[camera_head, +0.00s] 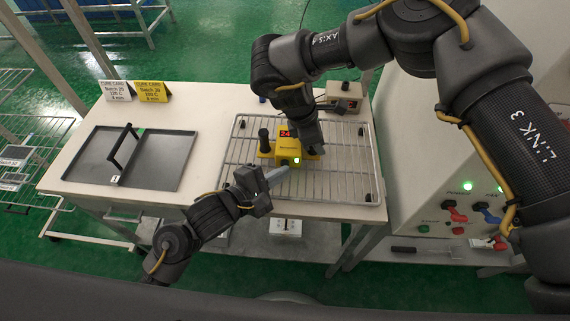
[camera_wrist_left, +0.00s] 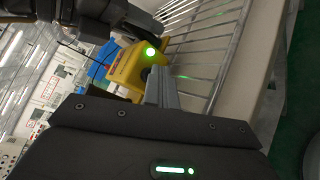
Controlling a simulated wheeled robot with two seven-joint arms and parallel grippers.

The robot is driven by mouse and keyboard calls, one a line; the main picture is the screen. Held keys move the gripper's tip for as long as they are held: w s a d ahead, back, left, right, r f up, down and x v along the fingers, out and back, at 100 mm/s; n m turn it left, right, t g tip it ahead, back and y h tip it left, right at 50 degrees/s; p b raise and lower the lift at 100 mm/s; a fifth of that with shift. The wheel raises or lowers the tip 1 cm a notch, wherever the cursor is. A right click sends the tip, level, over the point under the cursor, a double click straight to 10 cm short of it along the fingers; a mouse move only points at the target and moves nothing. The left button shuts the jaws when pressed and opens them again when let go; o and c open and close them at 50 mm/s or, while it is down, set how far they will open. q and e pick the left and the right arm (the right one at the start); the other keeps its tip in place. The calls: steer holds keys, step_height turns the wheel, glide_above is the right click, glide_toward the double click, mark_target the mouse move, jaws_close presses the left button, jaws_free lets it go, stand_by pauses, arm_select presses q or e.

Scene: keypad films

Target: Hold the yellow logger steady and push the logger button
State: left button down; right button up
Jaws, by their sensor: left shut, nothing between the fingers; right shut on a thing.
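The yellow logger (camera_head: 287,148) sits on the wire rack (camera_head: 345,170) on the white table. It has a small red display and a lit green light on its front. My right gripper (camera_head: 312,143) comes down from above and is shut on the logger at its right side. My left gripper (camera_head: 283,173) is shut and empty, its fingertips close to the logger's front. In the left wrist view the logger (camera_wrist_left: 125,68) shows its green light and a dark round button (camera_wrist_left: 146,74) by my fingertips (camera_wrist_left: 160,78). I cannot tell whether they touch the button.
A dark tray (camera_head: 165,160) with a black handle lies at the left of the table. White and yellow cards (camera_head: 152,91) stand behind it. A panel with knobs (camera_head: 455,212) is at the right.

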arm_select(q)
steer(key=shift+a+f, duration=0.1)
steer(key=shift+f, duration=0.1)
arm_select(e)
steer(key=shift+w+f, duration=0.1)
steer(key=shift+w, duration=0.05)
arm_select(q)
steer(key=shift+s, duration=0.15)
steer(key=shift+s+f, duration=0.1)
steer(key=shift+s, duration=2.4)
arm_select(e)
steer(key=o, duration=0.9)
